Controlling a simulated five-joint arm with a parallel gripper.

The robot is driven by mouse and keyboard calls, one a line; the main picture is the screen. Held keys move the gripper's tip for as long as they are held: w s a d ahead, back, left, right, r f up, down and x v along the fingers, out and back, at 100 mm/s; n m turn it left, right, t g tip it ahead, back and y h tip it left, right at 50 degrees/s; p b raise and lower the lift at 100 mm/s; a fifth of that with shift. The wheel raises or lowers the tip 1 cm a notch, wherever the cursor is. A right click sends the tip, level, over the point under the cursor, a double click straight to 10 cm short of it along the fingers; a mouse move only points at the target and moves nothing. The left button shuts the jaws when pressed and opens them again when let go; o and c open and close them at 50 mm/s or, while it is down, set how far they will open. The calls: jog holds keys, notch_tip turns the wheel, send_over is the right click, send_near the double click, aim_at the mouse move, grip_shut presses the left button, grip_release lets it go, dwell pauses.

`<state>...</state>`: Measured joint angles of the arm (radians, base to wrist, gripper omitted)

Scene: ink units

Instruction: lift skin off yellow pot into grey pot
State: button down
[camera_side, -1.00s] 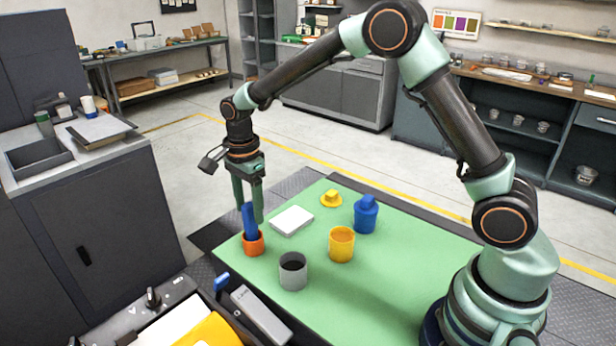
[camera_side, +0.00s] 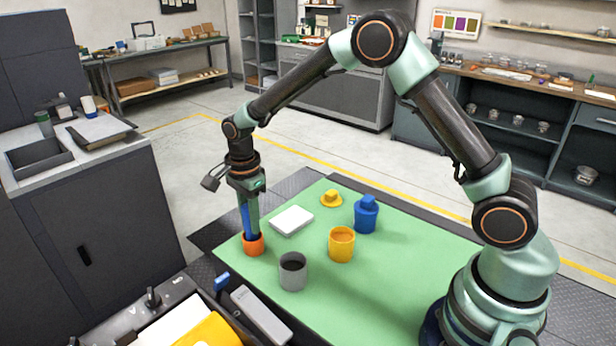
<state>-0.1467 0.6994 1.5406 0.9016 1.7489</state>
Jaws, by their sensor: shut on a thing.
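The yellow pot (camera_side: 341,245) stands open on the green table, with a yellow-orange surface inside it; I cannot make out a skin there. The grey pot (camera_side: 293,272) stands open to its front left, dark inside. A blue tool (camera_side: 245,221) stands upright in a small orange cup (camera_side: 253,246) at the table's left edge. My gripper (camera_side: 250,222) points down above the orange cup, its fingers shut on the blue tool. The tool's lower end is hidden in the cup.
A white block (camera_side: 291,221) lies right of the orange cup. A yellow lid (camera_side: 331,199) lies at the back, and a blue capped jar (camera_side: 366,214) stands behind the yellow pot. The right part of the green table (camera_side: 410,265) is clear.

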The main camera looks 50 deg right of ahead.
jog(key=shift+r, duration=0.1)
notch_tip(320, 180, up, 19)
jog(key=s+d+f, duration=0.4)
jog(key=s+d, duration=0.2)
jog(key=s, duration=0.2)
jog(key=s+d+f, duration=0.4)
jog(key=s+d, duration=0.2)
jog(key=s, duration=0.2)
notch_tip(320, 180, down, 9)
jog(key=shift+a, duration=0.15)
dwell(0.3)
jog(key=shift+r, duration=0.15)
dwell(0.5)
notch_tip(320, 180, up, 8)
jog(key=shift+f, duration=0.2)
dwell(0.5)
dwell(0.6)
